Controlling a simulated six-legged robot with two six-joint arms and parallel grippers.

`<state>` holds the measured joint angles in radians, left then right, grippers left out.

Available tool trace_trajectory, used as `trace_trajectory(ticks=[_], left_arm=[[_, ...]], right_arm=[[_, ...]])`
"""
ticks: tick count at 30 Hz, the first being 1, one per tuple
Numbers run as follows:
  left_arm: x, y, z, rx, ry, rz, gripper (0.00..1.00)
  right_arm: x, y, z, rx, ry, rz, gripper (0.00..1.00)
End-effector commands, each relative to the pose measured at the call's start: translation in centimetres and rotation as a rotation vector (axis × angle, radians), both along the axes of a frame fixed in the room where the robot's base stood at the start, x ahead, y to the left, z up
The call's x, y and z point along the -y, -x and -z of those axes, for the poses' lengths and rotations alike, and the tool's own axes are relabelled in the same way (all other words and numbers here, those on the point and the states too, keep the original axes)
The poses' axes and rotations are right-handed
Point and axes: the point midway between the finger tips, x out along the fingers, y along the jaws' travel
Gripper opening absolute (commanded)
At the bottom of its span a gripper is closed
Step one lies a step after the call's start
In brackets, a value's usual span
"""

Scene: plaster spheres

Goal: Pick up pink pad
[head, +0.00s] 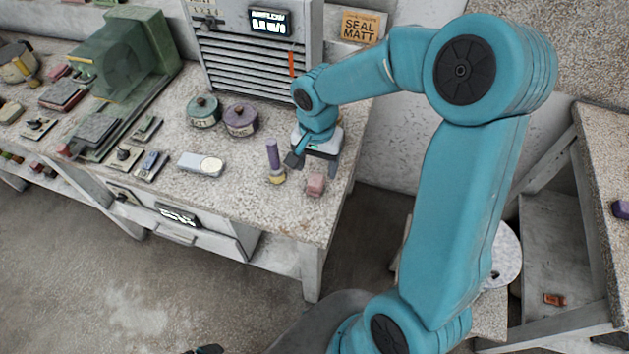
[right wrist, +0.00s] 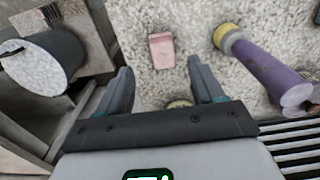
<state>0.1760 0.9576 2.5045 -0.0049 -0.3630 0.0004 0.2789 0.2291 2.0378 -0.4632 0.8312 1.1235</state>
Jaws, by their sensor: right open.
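The pink pad (head: 316,184) is a small pink block lying on the speckled bench top near its right front corner. In the right wrist view the pink pad (right wrist: 161,50) lies just past the fingertips, between their lines and apart from both. My right gripper (head: 312,165) hangs over the bench just behind the pad, pointing down. In the right wrist view its two fingers (right wrist: 160,72) are spread wide with nothing between them.
A purple-handled tool with a yellow base (head: 273,160) stands close left of the pad. Purple (head: 241,120) and green (head: 203,111) lidded pots stand behind. A grey vented cabinet (head: 257,55) is at the back. The bench's right edge is close to the pad.

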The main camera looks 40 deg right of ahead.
Motion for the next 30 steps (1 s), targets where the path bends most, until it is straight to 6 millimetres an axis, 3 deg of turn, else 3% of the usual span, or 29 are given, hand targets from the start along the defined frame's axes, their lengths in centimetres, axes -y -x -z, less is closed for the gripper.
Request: trace_trajectory(ticks=[8,15,23,24,29,30], left_arm=[[0.0,0.0,-0.4,0.0,0.0,0.0,0.93],[0.0,0.0,-0.9,0.0,0.0,0.0,0.93],[0.0,0.0,-0.9,0.0,0.0,0.0,0.93],[0.0,0.0,-0.9,0.0,0.0,0.0,0.93],[0.0,0.0,-0.9,0.0,0.0,0.0,0.93],[0.0,0.0,-0.9,0.0,0.0,0.0,0.93]], right_arm=[[0.0,-0.3,2.6,-0.004,-0.001,-0.002,0.67],[0.1,-0.6,6.2,-0.003,-0.001,-0.002,0.67],[0.1,-0.8,6.7,0.001,0.0,-0.001,0.67],[0.1,-0.8,6.7,0.001,0.0,-0.001,0.64],[0.1,-0.7,6.7,0.001,0.0,-0.002,0.12],[0.1,-0.7,6.7,0.001,0.0,-0.002,0.08]])
